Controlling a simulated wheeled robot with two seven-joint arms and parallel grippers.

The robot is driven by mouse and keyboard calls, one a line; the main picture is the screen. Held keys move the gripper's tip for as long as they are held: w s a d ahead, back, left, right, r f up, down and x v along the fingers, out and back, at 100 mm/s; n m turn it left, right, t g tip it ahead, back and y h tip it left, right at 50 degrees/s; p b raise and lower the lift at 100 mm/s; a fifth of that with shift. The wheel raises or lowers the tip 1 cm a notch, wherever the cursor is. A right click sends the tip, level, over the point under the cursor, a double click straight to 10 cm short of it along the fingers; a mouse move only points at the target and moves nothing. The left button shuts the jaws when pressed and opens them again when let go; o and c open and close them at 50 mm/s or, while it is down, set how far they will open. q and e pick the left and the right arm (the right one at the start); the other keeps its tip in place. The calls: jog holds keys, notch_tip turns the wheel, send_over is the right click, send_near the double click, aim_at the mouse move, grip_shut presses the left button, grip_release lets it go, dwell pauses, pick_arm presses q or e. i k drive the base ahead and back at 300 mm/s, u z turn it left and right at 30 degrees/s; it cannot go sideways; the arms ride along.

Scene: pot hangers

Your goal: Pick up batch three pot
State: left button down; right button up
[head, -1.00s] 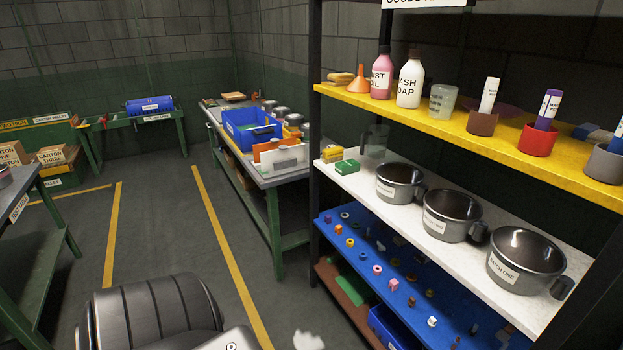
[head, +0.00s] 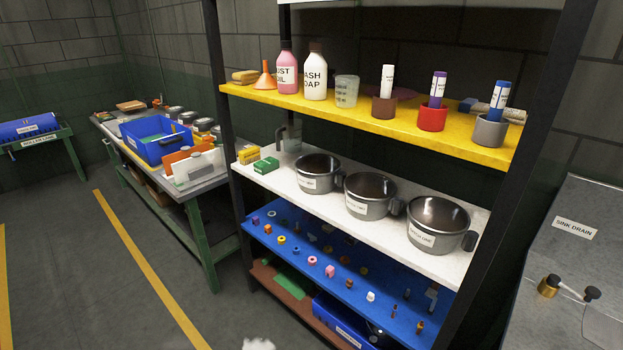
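Three grey metal pots with dark inner walls, side handles and white labels stand in a row on the white middle shelf (head: 290,192). They are the left pot (head: 317,185), the middle pot (head: 368,208) and the right pot (head: 436,238). The right pot's label reads "BATCH ONE" in the earlier frame. The labels on the left and middle pots are too small to read surely, so I cannot tell which is batch three. Neither of my grippers can be made out in the head view.
The yellow upper shelf (head: 355,112) holds bottles, a funnel, a beaker and marker cups. The blue lower shelf (head: 295,262) holds small parts. Black posts frame the rack. A workbench with a blue bin (head: 155,152) stands left, a sink-drain panel (head: 574,228) right. The floor at left is clear.

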aim_at(321, 176)
jog(key=u, duration=1.7)
jog(key=i, duration=0.75)
jog(key=z, duration=2.9)
